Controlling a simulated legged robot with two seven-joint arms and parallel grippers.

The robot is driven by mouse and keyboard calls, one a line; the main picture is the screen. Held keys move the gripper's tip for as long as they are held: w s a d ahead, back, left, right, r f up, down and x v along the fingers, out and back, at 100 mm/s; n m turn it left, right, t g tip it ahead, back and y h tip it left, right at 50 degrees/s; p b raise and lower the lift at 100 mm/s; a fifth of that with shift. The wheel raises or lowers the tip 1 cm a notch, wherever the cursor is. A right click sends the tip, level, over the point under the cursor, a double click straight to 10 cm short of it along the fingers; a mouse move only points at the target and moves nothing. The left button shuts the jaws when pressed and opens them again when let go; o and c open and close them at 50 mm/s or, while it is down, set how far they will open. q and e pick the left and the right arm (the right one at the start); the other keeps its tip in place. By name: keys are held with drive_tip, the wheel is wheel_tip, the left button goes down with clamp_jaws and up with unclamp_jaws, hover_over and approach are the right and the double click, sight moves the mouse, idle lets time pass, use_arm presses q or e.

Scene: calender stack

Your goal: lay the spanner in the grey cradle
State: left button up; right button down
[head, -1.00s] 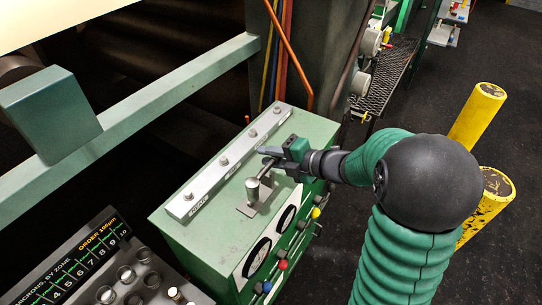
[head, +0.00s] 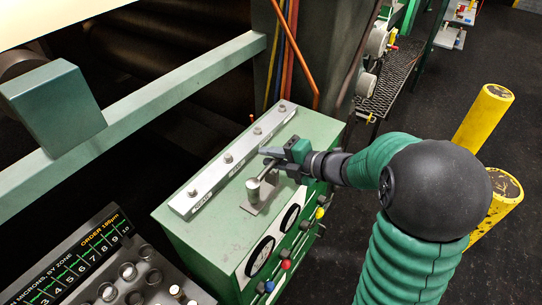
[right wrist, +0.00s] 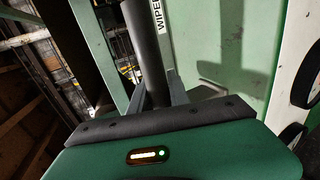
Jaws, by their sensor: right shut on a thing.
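The spanner (head: 253,189) is a metal tool with a stubby cylindrical head and a thin shank. My right gripper (head: 271,156) is shut on its shank, above the top of the green cabinet. In the right wrist view the spanner (right wrist: 146,50) seems to be the dark round bar rising between the jaws. A flat grey piece (head: 246,209) on the cabinet top, beneath the spanner's head, appears to be the grey cradle; the tool partly hides it. I cannot tell whether the spanner touches it. My left gripper is not in view.
The green cabinet (head: 205,232) has a pale labelled rail (head: 213,175) with several studs along its back, and gauges and coloured knobs on its front. A zone display panel (head: 75,265) is at lower left. Yellow posts (head: 483,120) stand at right, beyond my arm.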

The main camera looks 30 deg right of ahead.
drive_tip(key=shift+f+b, duration=0.9)
drive_tip(key=shift+f, duration=0.1)
drive_tip(key=c, duration=0.5)
unclamp_jaws()
drive_tip(key=shift+s+a+f, duration=0.1)
drive_tip(key=shift+f, duration=0.05)
drive_tip(key=shift+f, duration=0.15)
idle(0.6)
drive_tip(key=shift+s, duration=0.15)
